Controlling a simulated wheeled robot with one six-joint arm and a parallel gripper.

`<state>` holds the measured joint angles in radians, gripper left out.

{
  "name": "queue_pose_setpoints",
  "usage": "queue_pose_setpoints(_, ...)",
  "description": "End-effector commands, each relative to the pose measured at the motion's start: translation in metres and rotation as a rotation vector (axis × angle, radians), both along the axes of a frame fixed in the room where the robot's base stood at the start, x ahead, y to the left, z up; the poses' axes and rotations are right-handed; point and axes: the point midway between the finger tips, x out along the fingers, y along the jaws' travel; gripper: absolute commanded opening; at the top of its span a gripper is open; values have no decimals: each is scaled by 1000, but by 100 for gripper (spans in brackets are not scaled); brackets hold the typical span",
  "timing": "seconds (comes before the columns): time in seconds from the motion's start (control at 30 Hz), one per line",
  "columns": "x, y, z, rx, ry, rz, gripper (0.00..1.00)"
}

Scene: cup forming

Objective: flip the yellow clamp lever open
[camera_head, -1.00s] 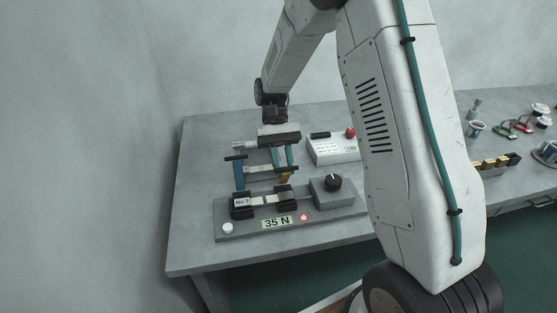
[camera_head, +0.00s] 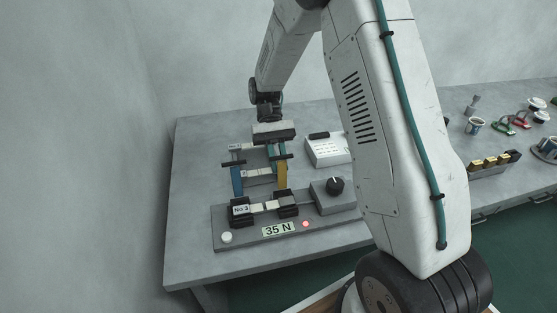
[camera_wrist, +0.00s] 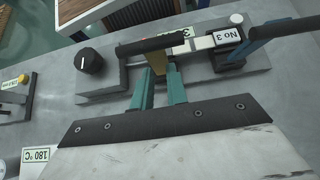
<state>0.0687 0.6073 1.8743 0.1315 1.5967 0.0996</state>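The yellow clamp lever (camera_head: 282,176) stands steeply raised on the right clamp of the fixture. Its black crossbar handle (camera_wrist: 151,45) lies across the top in the wrist view. My gripper (camera_wrist: 160,70) reaches down to this lever with two teal fingers that stand apart with a narrow gap. The lever shows just past the fingertips; I cannot tell if they touch it. In the head view my gripper (camera_head: 277,149) is right at the lever's upper end. The blue clamp lever (camera_head: 237,180) also stands raised, at the left clamp, and shows in the wrist view (camera_wrist: 285,33).
The grey fixture base (camera_head: 330,226) carries a black knob (camera_head: 335,185), a white button, a lit red lamp and a "35 N" label. A white box (camera_head: 325,150) stands behind. Cups and small parts lie on the table at right. The table's front left is clear.

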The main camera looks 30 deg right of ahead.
Motion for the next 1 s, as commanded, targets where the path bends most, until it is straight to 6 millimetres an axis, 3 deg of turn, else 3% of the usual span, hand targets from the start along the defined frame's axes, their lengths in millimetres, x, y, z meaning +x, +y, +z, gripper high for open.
queue_pose_setpoints(0.03, 0, 0, 1, 0, 0, 0, 30)
queue_pose_setpoints(0.1, 0, 1, 1, 0, 1, 0, 44)
queue_pose_setpoints(0.43, 3, 0, 4, 1, 3, 3, 44)
queue_pose_setpoints(0.8, 49, -10, 37, 1, 2, 3, 44)
queue_pose_setpoints(1.0, 61, -13, 46, 1, 3, 3, 44)
